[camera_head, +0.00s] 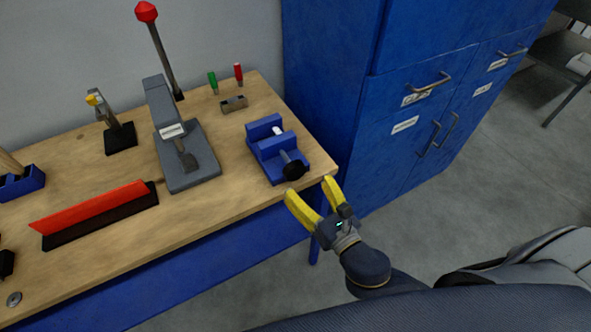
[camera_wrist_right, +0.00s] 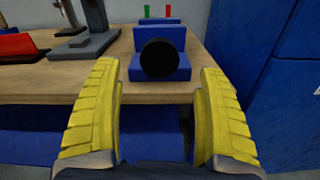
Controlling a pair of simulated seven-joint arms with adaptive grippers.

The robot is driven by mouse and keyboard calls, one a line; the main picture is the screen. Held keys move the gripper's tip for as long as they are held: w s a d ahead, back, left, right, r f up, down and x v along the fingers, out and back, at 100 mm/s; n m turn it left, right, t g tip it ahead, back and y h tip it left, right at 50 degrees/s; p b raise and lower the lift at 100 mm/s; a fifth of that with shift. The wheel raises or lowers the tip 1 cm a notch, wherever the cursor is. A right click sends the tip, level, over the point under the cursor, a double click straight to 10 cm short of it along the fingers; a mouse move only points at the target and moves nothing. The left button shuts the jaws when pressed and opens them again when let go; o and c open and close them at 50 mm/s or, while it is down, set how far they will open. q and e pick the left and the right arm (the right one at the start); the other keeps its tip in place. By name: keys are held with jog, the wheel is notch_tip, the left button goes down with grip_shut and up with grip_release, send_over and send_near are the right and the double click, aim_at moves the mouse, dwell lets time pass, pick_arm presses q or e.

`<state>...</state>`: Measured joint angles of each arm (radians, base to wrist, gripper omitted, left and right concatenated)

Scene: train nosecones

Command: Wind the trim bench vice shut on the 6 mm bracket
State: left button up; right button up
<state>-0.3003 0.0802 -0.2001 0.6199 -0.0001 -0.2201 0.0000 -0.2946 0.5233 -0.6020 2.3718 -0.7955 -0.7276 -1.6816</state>
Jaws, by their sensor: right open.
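The blue bench vice (camera_head: 268,147) sits at the right end of the wooden bench, with its black round handle (camera_head: 295,170) facing the front edge. In the right wrist view the vice (camera_wrist_right: 156,41) and its black handle (camera_wrist_right: 159,59) lie straight ahead, between and beyond my fingers. A small light grey piece (camera_head: 278,131) shows at the vice jaws; I cannot tell whether it is the bracket. My right gripper (camera_head: 310,195) has yellow fingers, is open and empty, and is just off the bench's front edge, apart from the handle. My left gripper is not in view.
A grey press (camera_head: 182,150) with a red-knobbed lever stands left of the vice. Behind the vice are a small metal block (camera_head: 234,104) and green and red-handled tools. A red strip (camera_head: 95,214) lies front left. Blue cabinets (camera_head: 400,110) stand close on the right.

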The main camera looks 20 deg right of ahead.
aim_at(298, 173)
jog(key=shift+x, duration=3.45)
jog(key=shift+c, duration=0.3)
jog(key=c, duration=1.2)
jog(key=shift+m, duration=0.3)
jog(key=m, duration=0.4)
jog(key=shift+d+m, duration=0.1)
jog(key=shift+m, duration=0.2)
jog(key=m, duration=1)
jog(key=shift+f+m, duration=0.1)
jog(key=shift+m, duration=2.5)
